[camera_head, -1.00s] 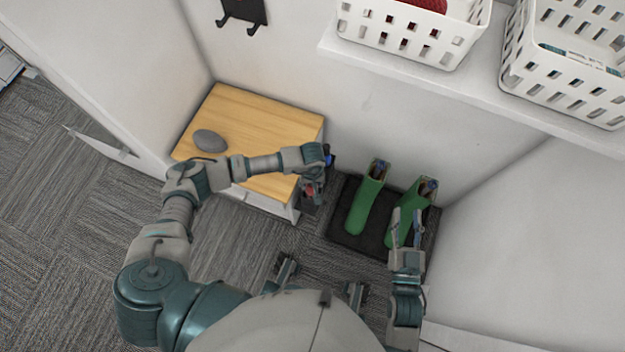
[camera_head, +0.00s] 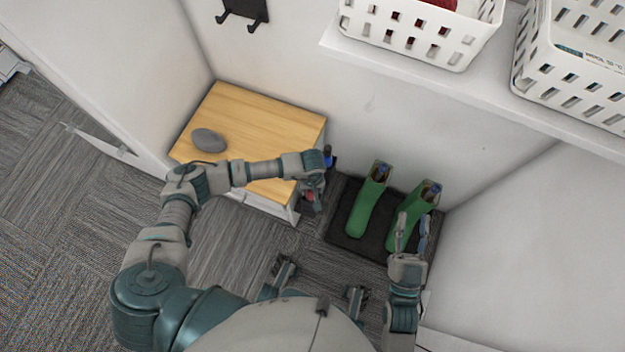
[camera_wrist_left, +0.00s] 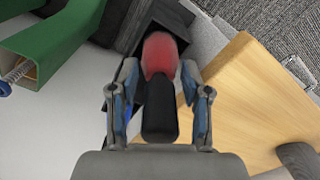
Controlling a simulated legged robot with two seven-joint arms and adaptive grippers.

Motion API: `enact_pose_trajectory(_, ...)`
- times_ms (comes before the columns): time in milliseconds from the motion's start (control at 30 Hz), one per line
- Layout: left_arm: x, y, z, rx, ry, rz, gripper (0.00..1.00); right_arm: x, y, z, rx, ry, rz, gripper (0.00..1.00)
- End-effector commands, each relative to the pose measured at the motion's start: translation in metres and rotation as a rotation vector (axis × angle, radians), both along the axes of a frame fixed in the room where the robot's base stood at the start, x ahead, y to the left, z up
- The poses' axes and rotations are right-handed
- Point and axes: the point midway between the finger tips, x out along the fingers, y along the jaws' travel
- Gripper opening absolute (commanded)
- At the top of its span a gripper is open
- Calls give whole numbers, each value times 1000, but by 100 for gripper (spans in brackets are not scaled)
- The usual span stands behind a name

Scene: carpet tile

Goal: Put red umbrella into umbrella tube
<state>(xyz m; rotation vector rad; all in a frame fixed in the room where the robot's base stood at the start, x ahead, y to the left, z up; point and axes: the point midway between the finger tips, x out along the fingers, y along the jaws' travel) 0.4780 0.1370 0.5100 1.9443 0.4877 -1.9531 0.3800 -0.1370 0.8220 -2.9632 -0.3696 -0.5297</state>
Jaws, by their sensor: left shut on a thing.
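The red umbrella (camera_wrist_left: 160,56) with its black handle (camera_wrist_left: 160,112) lies between the fingers of my left gripper (camera_wrist_left: 160,100) in the left wrist view. My left gripper (camera_head: 313,190) is shut on it beside the wooden-topped cabinet. A dark, angular tube (camera_wrist_left: 173,22) shows behind the umbrella's red end and looks like the umbrella tube. I cannot tell whether the red end is inside it or only in front of it. In the head view, the arm and gripper hide most of both. My right gripper (camera_head: 413,232) is open and empty in front of the right green boot.
Two green boots (camera_head: 368,205) (camera_head: 407,218) stand on a black tray (camera_head: 347,236) right of my left gripper. The wooden-topped cabinet (camera_head: 262,122) carries a grey stone-like object (camera_head: 208,140). A shelf (camera_head: 480,92) with white baskets (camera_head: 420,32) overhangs at the upper right.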

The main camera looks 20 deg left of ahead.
Motion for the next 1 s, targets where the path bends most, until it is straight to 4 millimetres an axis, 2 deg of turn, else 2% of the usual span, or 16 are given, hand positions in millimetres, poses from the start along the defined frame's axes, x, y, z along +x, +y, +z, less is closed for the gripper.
enact_pose_trajectory(233, 1, 0, 1, 0, -1, 0, 0, 2, 0, -1, 1, 1, 0, 40)
enact_pose_trajectory(267, 1, 0, 1, 0, -1, 0, 50, 2, 0, -1, 1, 1, 0, 40)
enact_pose_trajectory(367, 0, 0, 1, 0, -1, 0, 75, 2, 0, -1, 1, 1, 0, 40)
enact_pose_trajectory(767, 1, 0, 5, -1, 0, 0, 77, 0, 0, 1, 1, -3, 0, 40)
enact_pose_trajectory(867, 2, 0, 19, 0, -4, -2, 77, 0, 0, 1, 1, -3, 0, 40)
enact_pose_trajectory(1000, 2, 0, 49, -1, -5, -1, 77, 0, 0, 1, 1, -2, 0, 40)
